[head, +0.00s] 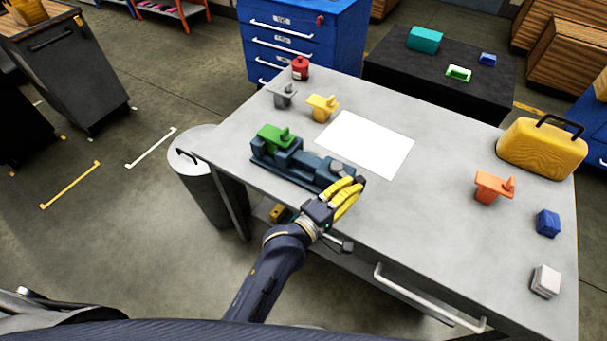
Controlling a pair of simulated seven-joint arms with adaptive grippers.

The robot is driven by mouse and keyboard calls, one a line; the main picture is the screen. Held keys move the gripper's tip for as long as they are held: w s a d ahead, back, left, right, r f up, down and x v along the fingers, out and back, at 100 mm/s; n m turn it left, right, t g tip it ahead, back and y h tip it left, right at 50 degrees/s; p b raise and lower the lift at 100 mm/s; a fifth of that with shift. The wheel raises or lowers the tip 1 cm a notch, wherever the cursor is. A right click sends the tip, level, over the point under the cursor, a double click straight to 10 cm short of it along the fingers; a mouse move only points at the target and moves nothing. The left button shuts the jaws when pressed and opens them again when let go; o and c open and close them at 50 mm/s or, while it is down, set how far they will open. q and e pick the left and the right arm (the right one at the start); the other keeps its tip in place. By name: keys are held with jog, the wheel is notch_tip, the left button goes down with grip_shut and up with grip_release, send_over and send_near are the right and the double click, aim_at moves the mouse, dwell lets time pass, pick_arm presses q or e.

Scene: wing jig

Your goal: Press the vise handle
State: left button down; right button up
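A dark blue vise (285,168) lies along the front edge of the grey table. A green part (276,138) sits at its left end. My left gripper (354,190), with yellow fingers, is at the vise's right end and covers part of it. The fingers look close together, but I cannot tell whether they are open or shut, or whether they touch the vise. The vise handle is not clearly visible; a small dark end shows at the fingertips. My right gripper is not in view.
On the table (420,235) are a white sheet (367,143), a yellow part (322,107), a grey part (282,95), a red canister (300,68), an orange part (493,187), a blue block (547,222), a white block (546,281) and a yellow case (541,150). The table's right-centre is clear.

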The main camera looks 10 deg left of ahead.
pick_arm(q)
jog(key=shift+w+d, duration=0.35)
jog(key=shift+d, duration=0.4)
dwell(1.0)
dwell(0.5)
jog(key=s+a, duration=0.2)
jog(key=s, duration=1.1)
jog(key=shift+a, duration=0.25)
